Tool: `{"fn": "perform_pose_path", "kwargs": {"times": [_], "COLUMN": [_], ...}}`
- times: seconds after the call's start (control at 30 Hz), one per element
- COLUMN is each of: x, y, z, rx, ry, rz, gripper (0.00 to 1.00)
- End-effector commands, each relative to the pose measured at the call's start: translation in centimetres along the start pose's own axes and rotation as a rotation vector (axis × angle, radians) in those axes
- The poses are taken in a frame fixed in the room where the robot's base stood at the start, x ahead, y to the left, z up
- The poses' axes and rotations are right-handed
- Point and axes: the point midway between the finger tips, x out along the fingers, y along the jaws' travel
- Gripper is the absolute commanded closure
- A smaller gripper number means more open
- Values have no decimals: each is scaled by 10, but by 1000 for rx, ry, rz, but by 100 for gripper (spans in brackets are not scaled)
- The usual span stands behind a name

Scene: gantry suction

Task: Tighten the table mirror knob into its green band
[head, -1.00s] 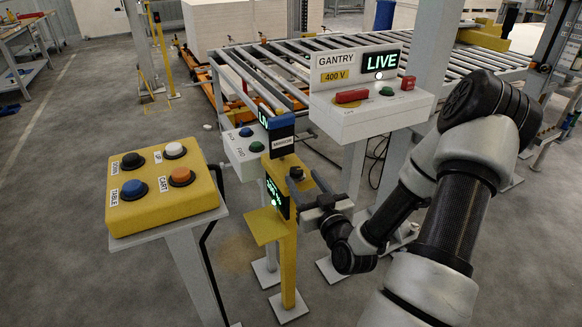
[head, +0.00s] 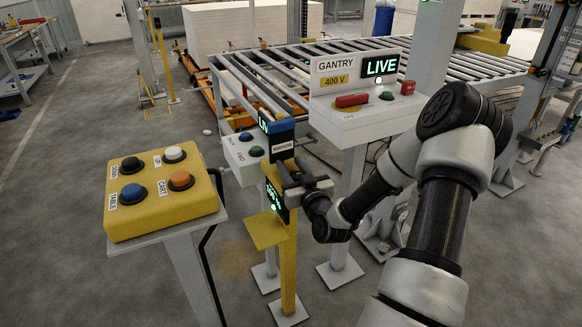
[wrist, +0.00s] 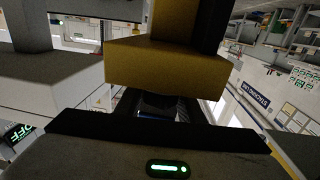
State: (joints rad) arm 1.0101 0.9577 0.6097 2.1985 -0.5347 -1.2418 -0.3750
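The yellow mirror post (head: 289,245) stands in the middle of the head view, with a blue and black labelled head (head: 281,140) and a green-lit display (head: 275,198). My gripper (head: 286,180) is at the post's right side, just under that head, where the black knob was visible earlier. The knob is now hidden in the head view, so its green band cannot be made out. In the wrist view, my dark fingers (wrist: 160,112) are apart below a yellow block (wrist: 168,72), with a dark shape between them. I cannot tell whether they grip it.
A yellow button box (head: 160,205) stands at the left. The white gantry panel (head: 350,120), reading LIVE, stands close behind at the right. A smaller white button box (head: 240,160) is behind the post. A roller conveyor (head: 300,62) lies beyond.

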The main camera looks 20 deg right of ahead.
Motion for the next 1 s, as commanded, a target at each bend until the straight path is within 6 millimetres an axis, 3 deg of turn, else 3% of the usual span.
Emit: {"fn": "perform_pose_path", "kwargs": {"times": [0.03,0.13,0.17,0.37,0.8,1.0], "x": [0,0,0,1,-2,-4], "y": [0,0,0,-1,12,16], "z": [0,0,0,2,1,-1], "rx": [0,0,0,1,-1,0], "ry": [0,0,0,1,3,2], "rz": [0,0,0,47,391,452], "gripper": [74,91,92,92,92,92]}}
